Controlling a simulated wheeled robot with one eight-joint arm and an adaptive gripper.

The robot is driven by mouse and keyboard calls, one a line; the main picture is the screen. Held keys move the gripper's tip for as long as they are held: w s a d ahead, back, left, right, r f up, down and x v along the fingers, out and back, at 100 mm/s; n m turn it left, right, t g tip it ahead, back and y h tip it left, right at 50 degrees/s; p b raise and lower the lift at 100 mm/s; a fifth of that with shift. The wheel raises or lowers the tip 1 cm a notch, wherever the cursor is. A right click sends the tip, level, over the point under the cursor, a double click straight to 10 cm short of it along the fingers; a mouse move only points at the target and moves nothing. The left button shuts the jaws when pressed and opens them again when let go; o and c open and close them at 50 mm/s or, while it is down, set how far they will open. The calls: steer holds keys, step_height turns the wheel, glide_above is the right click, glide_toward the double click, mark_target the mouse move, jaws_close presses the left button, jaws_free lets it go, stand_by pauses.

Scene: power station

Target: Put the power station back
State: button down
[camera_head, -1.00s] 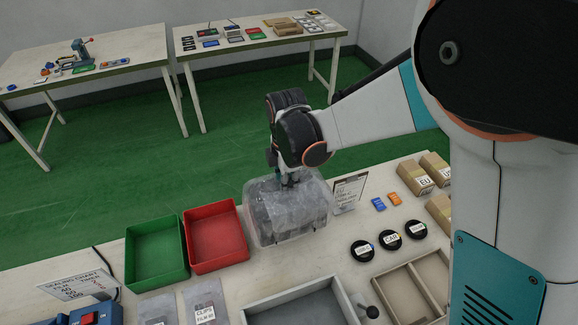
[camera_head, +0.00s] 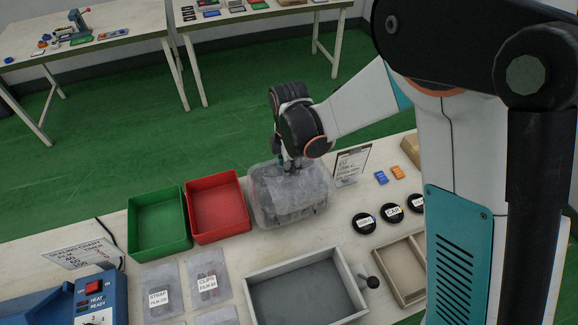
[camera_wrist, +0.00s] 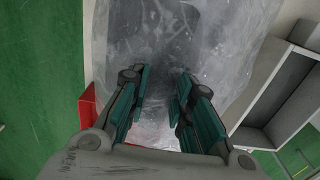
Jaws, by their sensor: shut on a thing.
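A clear plastic bag (camera_head: 292,187) with a crumpled grey look sits in or on a translucent tub (camera_head: 312,220) beside the red bin. What the bag holds is too blurred to tell, and I cannot make out a power station by its shape. My gripper (camera_head: 291,165) points down at the top of the bag, its fingertips partly hidden there. In the wrist view my gripper (camera_wrist: 158,95) has its teal fingers some way apart over the cloudy film, which also shows there (camera_wrist: 180,40). My gripper is shut on the bag.
A green bin (camera_head: 159,247) and a red bin (camera_head: 218,236) stand left of the tub. A grey tray (camera_head: 305,308) and a blue heat sealer (camera_head: 72,305) are in front.

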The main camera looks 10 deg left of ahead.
steer(key=c, duration=1.4)
jaws_free()
step_height(320, 180, up, 12)
steer(key=shift+r+p, duration=0.1)
steer(key=shift+p, duration=1.1)
